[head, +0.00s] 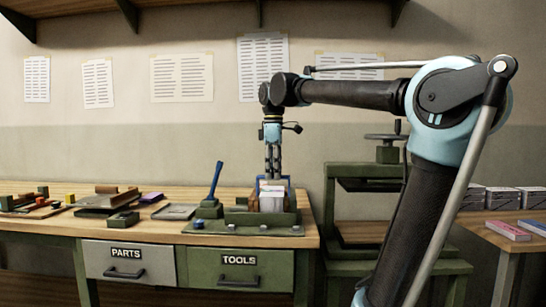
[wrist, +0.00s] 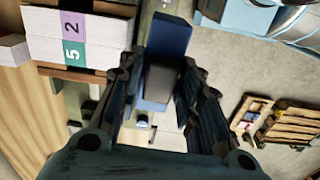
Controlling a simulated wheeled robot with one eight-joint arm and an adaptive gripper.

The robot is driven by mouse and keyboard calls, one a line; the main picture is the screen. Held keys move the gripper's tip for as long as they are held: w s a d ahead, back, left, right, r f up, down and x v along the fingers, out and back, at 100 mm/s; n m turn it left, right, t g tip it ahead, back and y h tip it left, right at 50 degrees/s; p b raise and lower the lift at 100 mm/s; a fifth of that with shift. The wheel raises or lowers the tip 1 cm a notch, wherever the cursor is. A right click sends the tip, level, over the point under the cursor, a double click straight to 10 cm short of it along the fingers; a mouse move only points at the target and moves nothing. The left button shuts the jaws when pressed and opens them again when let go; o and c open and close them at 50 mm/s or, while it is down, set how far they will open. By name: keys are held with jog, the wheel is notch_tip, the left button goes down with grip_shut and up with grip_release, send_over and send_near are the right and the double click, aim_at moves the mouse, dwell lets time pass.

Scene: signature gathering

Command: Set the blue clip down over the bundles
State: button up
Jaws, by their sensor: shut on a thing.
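The bundles (wrist: 62,38) appear at the upper left there, with a purple label 2 and a green label 5. The fingers hide part of the clip, and I cannot tell whether it touches the bundles.
A blue-handled tool (head: 216,181) stands left of the fixture (head: 245,226). A grey tray (head: 176,212) and several small blocks lie farther left on the bench (head: 60,222). A green press (head: 375,200) stands close on the right.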

send_near(273, 191)
jog(key=shift+w+f, duration=0.15)
jog(key=shift+f, duration=3.15)
jog(key=shift+f, duration=0.2)
jog(key=o, duration=1.1)
